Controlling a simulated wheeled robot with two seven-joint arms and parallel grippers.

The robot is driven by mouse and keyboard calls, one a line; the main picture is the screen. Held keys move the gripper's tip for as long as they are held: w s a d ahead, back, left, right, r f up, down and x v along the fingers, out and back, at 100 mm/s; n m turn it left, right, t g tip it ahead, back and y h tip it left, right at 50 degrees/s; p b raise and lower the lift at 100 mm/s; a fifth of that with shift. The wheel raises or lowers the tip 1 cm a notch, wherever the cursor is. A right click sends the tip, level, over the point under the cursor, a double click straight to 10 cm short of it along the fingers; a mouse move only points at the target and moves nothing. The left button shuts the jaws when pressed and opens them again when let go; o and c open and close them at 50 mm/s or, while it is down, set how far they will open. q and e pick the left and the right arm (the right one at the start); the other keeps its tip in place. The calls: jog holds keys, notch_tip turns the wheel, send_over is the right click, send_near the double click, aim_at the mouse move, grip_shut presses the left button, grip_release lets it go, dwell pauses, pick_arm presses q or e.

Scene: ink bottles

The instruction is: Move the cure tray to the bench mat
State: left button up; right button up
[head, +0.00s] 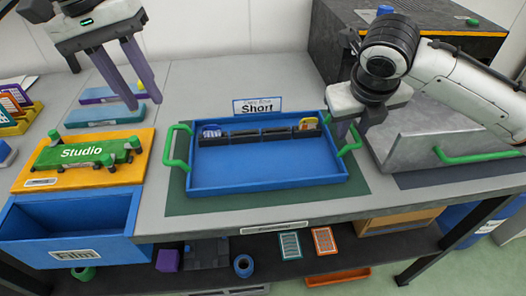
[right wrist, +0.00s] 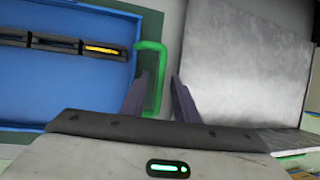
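A blue tray (head: 268,172) with green handles on its left and right ends lies on a dark green mat (head: 270,199). A dark slotted rack (head: 262,137) is along its back, with a bluish-white item at its left end and a yellow one at its right. My right gripper (head: 352,132) is at the tray's right handle (right wrist: 151,75). In the right wrist view its fingers (right wrist: 160,95) are apart on either side of the handle; contact cannot be told. My left gripper (head: 132,100) is open and empty, pointing down, left of and behind the tray.
A grey metal tray (head: 436,145) with green handles stands close right. An orange board (head: 83,160) with a green "Studio" piece and a blue bin (head: 68,227) are left. A sign (head: 257,105) stands behind the tray. Bare bench lies at back centre.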

jog(key=v, duration=1.1)
jog(key=shift+s+f, duration=0.1)
